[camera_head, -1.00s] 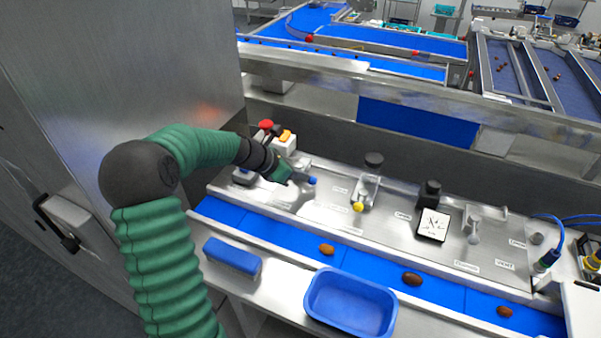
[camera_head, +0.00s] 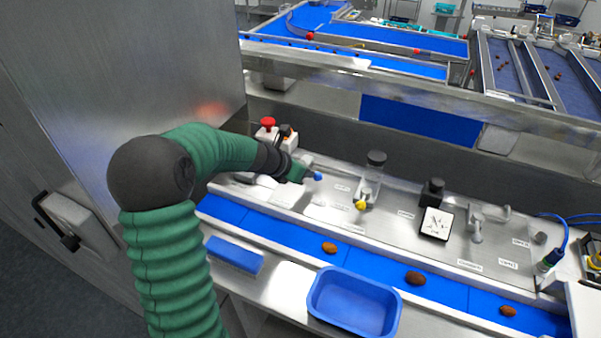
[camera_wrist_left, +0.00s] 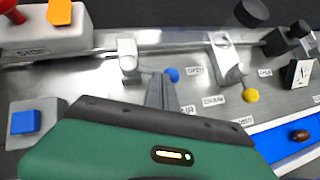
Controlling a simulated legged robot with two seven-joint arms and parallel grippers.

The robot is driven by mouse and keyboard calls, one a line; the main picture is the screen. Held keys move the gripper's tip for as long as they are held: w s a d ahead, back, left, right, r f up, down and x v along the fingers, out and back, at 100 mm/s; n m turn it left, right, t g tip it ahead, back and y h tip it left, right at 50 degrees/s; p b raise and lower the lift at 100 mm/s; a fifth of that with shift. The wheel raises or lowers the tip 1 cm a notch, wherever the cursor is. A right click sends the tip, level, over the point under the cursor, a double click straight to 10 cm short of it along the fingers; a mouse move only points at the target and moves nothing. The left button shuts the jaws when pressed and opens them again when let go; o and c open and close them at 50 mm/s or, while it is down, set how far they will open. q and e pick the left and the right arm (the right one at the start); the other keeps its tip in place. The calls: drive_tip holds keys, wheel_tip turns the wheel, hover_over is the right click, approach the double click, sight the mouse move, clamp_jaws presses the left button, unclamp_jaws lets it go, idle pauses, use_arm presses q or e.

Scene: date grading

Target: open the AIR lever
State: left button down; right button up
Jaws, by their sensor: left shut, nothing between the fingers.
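The AIR lever has a blue knob (camera_head: 318,176), which also shows in the wrist view (camera_wrist_left: 171,75). Its arm runs right from a metal pivot block (camera_wrist_left: 128,60), and the knob lies close to an OPEN label (camera_wrist_left: 195,72). An AIR label (camera_wrist_left: 187,110) is partly hidden by my gripper. My left gripper (camera_head: 306,173) is shut and empty. In the wrist view its fingertips (camera_wrist_left: 160,82) are right at the lever arm, just left of the knob; I cannot tell whether they touch. My right gripper is not in view.
A yellow-knobbed lever (camera_head: 361,205) stands to the right, beside a dial gauge (camera_head: 437,223). A red-topped stop box (camera_head: 268,122) is behind my wrist. In front run a blue belt (camera_head: 368,267) with dates and a blue tray (camera_head: 352,304).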

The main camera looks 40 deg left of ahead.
use_arm(q)
drive_tip(key=shift+w+d+n+y, duration=0.15)
drive_tip(key=shift+w+n+y, duration=0.2)
drive_tip(key=shift+n+y, duration=0.2)
drive_tip(key=shift+w+d, duration=0.2)
drive_tip(key=shift+w, duration=0.4)
drive_tip(key=shift+w+p, duration=0.1)
drive_tip(key=shift+p, duration=0.2)
drive_tip(key=shift+d, duration=0.1)
